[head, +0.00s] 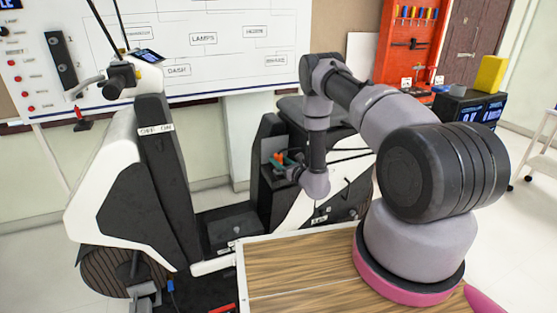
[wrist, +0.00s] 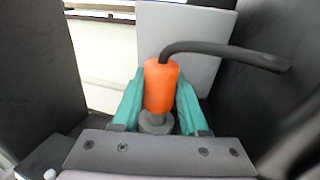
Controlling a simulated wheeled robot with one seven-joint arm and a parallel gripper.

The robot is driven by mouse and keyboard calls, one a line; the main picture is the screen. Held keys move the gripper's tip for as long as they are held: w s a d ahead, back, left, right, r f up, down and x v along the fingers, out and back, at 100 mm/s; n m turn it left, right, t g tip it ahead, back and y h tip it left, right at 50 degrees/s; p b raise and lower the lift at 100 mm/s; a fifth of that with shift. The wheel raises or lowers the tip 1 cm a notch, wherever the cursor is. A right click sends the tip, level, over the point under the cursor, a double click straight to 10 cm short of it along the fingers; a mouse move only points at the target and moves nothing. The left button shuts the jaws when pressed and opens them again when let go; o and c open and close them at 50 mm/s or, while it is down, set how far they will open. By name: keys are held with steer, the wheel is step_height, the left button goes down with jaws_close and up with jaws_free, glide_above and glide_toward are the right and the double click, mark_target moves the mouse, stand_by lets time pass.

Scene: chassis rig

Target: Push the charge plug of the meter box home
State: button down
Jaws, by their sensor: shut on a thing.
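The charge plug (wrist: 160,86) is an orange cylinder with a grey collar at its lower end and a black cable leaving its far end to the right. In the wrist view, the teal fingers of my gripper (wrist: 159,100) are shut on it, one on each side. In the head view, my gripper (head: 287,161) and the orange plug (head: 279,157) are small, inside the dark recess of the scooter-like rig. A light grey panel (wrist: 180,35) stands behind the plug in the wrist view. I cannot tell whether the plug touches it, and no socket can be made out.
Dark walls (wrist: 275,90) flank the gripper closely in the wrist view. In the head view, a black and white chassis with a handlebar (head: 115,82) stands at left. A wooden deck (head: 300,260) lies in front. A red tool board (head: 408,50) is at the back right.

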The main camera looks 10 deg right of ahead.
steer(key=shift+f, duration=0.85)
steer(key=shift+c, duration=1.8)
jaws_free()
steer(key=v, duration=1)
steer(key=shift+s+d, duration=0.25)
steer(key=shift+s, duration=0.1)
